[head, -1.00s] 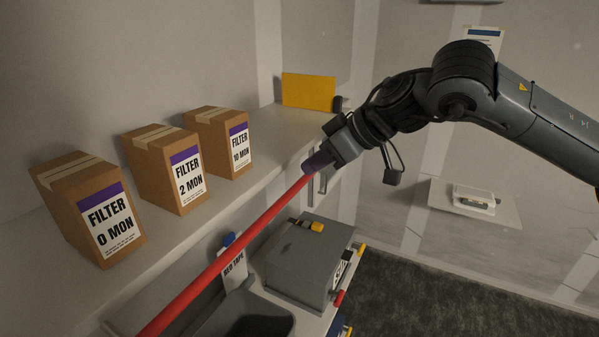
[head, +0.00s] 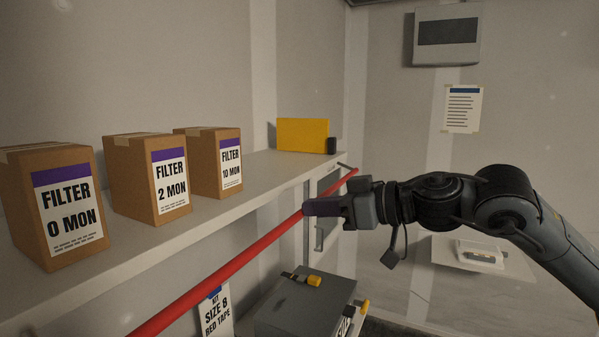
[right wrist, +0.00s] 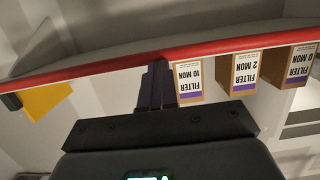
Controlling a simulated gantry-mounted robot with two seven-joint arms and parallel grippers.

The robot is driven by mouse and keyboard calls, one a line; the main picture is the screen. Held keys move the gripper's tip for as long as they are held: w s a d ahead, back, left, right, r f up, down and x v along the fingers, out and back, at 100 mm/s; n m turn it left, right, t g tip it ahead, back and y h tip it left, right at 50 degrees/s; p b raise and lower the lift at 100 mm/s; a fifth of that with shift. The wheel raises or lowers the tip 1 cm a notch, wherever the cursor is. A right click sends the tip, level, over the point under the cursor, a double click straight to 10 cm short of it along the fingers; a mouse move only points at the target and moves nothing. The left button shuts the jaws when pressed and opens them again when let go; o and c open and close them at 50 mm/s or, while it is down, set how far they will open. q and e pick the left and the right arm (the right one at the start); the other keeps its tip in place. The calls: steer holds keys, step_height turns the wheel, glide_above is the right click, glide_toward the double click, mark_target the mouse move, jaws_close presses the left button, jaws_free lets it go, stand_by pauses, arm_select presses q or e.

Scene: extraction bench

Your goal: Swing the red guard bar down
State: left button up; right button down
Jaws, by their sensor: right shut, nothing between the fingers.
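The red guard bar (head: 240,262) is a long straight bar running in front of the shelf edge in the head view, from the bottom left up to the far right. It also crosses the top of the right wrist view (right wrist: 105,68). My right gripper (head: 306,208) is shut and empty, with its fingertips at the bar in its far half. In the right wrist view its closed fingers (right wrist: 155,66) reach up to the bar's edge. I cannot tell whether they touch it. My left gripper is not in view.
Three filter boxes (head: 54,207) and a yellow block (head: 302,135) stand on the shelf (head: 130,262) behind the bar. A small ledge (head: 510,262) is at the right.

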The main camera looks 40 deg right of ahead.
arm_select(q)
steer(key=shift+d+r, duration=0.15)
arm_select(e)
steer(key=shift+r, duration=0.15)
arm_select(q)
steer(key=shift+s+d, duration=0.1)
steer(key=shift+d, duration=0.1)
arm_select(e)
steer(key=r+v, duration=0.3)
steer(key=v, duration=0.9)
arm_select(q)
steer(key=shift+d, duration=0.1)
arm_select(e)
steer(key=shift+r, duration=0.1)
